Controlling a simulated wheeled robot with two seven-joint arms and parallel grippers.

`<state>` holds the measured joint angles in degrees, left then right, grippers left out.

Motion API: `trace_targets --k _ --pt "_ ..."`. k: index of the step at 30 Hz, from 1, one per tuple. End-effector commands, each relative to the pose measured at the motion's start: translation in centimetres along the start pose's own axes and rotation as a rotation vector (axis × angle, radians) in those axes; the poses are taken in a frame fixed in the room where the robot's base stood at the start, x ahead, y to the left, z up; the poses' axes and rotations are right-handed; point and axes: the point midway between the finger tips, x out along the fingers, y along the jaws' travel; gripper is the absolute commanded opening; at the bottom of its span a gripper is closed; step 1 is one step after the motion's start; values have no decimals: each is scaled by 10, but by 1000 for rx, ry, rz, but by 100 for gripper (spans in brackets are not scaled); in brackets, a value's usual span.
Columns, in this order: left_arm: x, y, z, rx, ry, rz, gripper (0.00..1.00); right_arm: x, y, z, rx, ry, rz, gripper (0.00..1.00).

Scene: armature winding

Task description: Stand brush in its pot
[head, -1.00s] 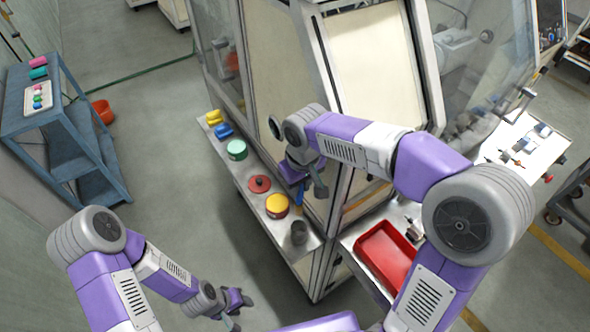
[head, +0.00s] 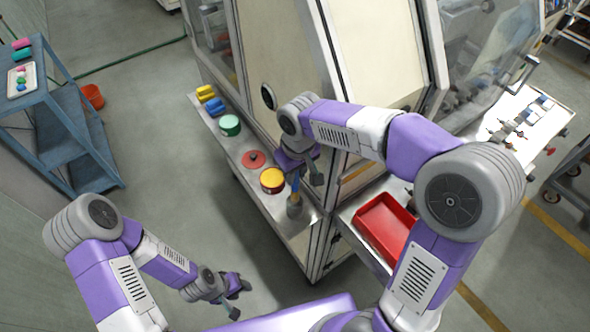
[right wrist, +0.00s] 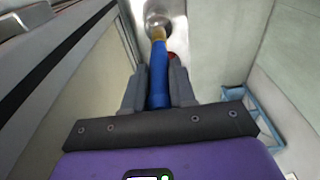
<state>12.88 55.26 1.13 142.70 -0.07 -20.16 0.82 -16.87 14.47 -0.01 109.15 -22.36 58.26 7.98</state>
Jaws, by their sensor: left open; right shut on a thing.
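The brush has a blue handle (right wrist: 158,88) and a tan end (right wrist: 158,34). My right gripper (head: 303,178) is shut on the handle; the hold also shows in the right wrist view (right wrist: 158,82). The small grey pot (head: 294,208) stands on the near end of the metal side shelf. The brush is roughly upright with its lower end at the pot's mouth; the pot shows at the top of the right wrist view (right wrist: 158,14). I cannot tell how far the end is inside. My left gripper (head: 240,293) is open and empty, low over the floor, left of the shelf.
On the shelf (head: 222,143) are a yellow tin (head: 272,179), a red lid (head: 253,159), a green tin (head: 230,125) and yellow and blue pieces. The machine wall (head: 285,100) rises close beside them. A red tray (head: 384,228) lies to the right.

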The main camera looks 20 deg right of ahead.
Motion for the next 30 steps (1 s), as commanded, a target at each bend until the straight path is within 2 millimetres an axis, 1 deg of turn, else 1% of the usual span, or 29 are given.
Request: trace_targets --k 1,16,21,30 --pt "6 -2 0 0 0 0 43 7 0 1 0 0 0 0" --pt "33 -12 -1 0 0 0 43 46 0 5 1 0 1 0" --pt "38 -14 -2 0 0 0 43 52 0 5 1 1 1 0" --pt "37 -14 -2 0 0 0 43 52 0 5 0 1 0 0"
